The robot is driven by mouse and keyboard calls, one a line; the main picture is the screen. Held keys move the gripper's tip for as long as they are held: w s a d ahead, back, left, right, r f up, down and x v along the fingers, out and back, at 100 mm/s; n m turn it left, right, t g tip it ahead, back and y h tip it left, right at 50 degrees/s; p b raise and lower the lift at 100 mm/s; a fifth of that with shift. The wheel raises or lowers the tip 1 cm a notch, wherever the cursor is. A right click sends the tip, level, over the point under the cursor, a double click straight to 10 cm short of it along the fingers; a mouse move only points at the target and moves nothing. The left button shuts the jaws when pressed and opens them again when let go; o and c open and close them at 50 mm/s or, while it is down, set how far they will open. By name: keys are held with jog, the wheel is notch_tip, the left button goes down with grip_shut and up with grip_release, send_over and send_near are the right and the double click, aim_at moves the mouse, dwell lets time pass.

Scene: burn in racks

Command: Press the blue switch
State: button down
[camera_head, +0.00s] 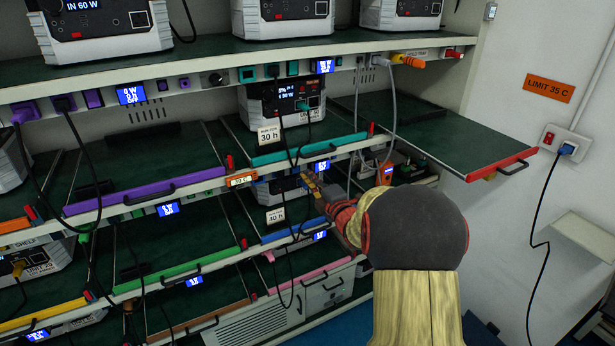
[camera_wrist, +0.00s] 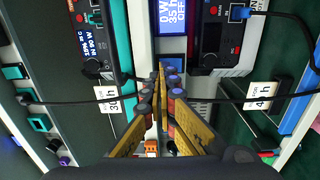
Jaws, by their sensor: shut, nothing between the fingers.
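A blue square switch (camera_wrist: 173,46) sits on the pale shelf-edge strip, beside a lit blue display (camera_wrist: 172,14), in the wrist view. My gripper (camera_wrist: 160,70) is shut and empty. Its yellow fingertips lie at the lower edge of the switch in the wrist view; I cannot tell whether they touch it. In the head view my gripper (camera_head: 306,178) points at the strip of the middle shelf, just left of its small blue display (camera_head: 322,165). I cannot make out the switch there.
A black cable (camera_wrist: 70,101) crosses close to my fingers. Card signs, 30 h (camera_head: 269,134) and 40 h (camera_head: 276,215), stand above and below. A red-edged tray (camera_head: 500,166) sticks out at the right. A teal-edged tray (camera_head: 310,150) lies above my gripper.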

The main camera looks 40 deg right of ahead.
jog(key=v, duration=0.7)
jog(key=shift+s+r+p, duration=0.3)
jog(key=shift+r+p, duration=0.15)
jog(key=shift+r, duration=0.1)
